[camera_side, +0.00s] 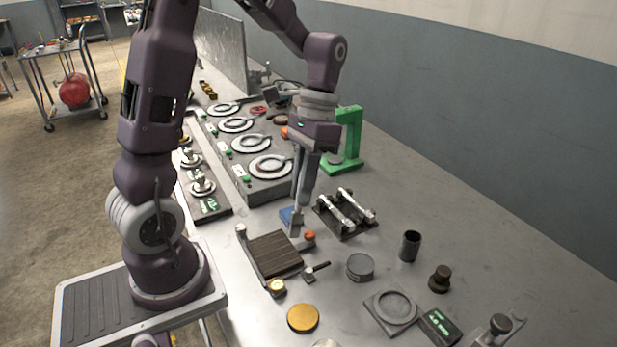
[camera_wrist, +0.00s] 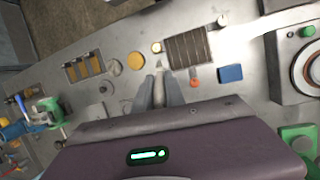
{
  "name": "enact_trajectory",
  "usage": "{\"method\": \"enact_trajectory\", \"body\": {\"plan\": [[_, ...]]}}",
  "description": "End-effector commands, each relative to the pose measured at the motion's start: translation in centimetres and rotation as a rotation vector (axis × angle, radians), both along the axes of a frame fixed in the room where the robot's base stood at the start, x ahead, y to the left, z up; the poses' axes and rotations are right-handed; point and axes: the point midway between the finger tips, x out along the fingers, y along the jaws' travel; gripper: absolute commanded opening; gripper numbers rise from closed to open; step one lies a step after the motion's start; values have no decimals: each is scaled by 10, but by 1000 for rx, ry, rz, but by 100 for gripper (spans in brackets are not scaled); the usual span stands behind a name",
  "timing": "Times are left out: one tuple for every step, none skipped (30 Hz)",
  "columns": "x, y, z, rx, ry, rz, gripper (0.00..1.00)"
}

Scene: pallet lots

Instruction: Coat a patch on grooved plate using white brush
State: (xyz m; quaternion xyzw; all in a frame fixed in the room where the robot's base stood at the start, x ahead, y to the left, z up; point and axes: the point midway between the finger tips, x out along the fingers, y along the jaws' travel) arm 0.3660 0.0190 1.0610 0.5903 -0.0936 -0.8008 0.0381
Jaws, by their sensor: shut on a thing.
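My gripper (camera_side: 302,203) points down, with its fingers just behind the grooved plate's far right corner in the side view. In the wrist view my gripper (camera_wrist: 159,93) is shut on a slim pale thing, seemingly the white brush (camera_wrist: 158,88). Its tip points toward the grooved plate. The grooved plate (camera_side: 275,254) is dark brown with parallel grooves and lies in a metal holder; it also shows in the wrist view (camera_wrist: 188,48). I cannot tell whether the brush touches anything. No coated patch is clear on the plate.
A blue block (camera_wrist: 230,73) and an orange-red knob (camera_side: 310,236) sit beside the plate. A black rack (camera_side: 345,229) with pale rods stands to its right. A gold disc (camera_side: 303,318) and grey round tin (camera_side: 360,267) lie in front.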

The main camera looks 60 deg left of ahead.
Motion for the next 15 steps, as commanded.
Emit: {"method": "enact_trajectory", "body": {"plan": [[0,0,-4,-1,2,0,0],[0,0,-6,-1,1,0,0],[0,0,-8,-1,1,0,0],[0,0,-9,-1,1,0,0],[0,0,-10,-1,0,0,0],[0,0,-10,-1,0,0,0],[0,0,-10,-1,0,0,0],[0,0,-10,0,0,0,0],[0,0,-10,0,0,0,0],[0,0,-10,0,0,0,0],[0,0,-10,0,-1,0,0],[0,0,-9,0,-1,0,0],[1,0,-7,0,-3,1,0],[1,0,-3,0,-4,2,0],[1,0,1,0,-4,2,0]]}}
